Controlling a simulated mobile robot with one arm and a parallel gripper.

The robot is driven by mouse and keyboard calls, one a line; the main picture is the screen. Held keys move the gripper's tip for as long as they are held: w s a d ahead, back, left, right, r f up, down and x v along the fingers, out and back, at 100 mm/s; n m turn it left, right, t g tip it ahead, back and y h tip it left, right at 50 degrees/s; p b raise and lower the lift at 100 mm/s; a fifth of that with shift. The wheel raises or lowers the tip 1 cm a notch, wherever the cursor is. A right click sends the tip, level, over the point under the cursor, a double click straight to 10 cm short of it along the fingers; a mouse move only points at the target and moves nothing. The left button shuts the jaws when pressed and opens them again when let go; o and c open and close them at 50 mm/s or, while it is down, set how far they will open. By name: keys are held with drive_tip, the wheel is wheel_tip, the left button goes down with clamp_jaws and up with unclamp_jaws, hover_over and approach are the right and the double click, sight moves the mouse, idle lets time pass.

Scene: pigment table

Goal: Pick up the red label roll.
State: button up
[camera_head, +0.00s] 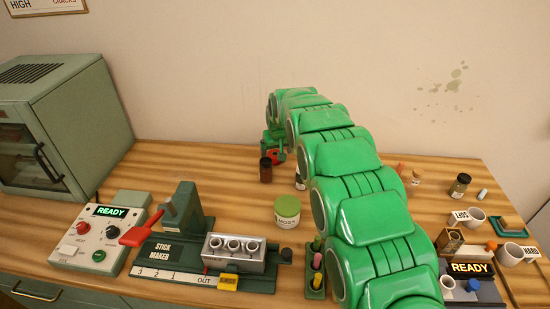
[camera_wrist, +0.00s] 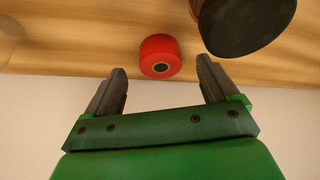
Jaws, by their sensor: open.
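The red label roll (camera_wrist: 160,57) lies on the wooden table near its back edge in the wrist view. It is a short red cylinder with a dark hole in its end. My gripper (camera_wrist: 161,80) is open, with one dark finger on each side of the roll and the roll a little beyond the fingertips. No contact shows. In the head view, a small part of the red roll (camera_head: 279,157) shows beside my gripper (camera_head: 273,141) at the back of the table; my green arm hides much of that area.
A dark-capped jar (camera_wrist: 245,22) stands close by the roll on the right in the wrist view. In the head view a dark brown bottle (camera_head: 266,170) stands just in front of my gripper. A green-lidded jar (camera_head: 288,211) and the stick maker (camera_head: 170,251) are nearer the front.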

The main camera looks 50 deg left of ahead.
sight(275, 155)
drive_tip(key=shift+x, duration=1.8)
drive_tip(key=c, duration=1.2)
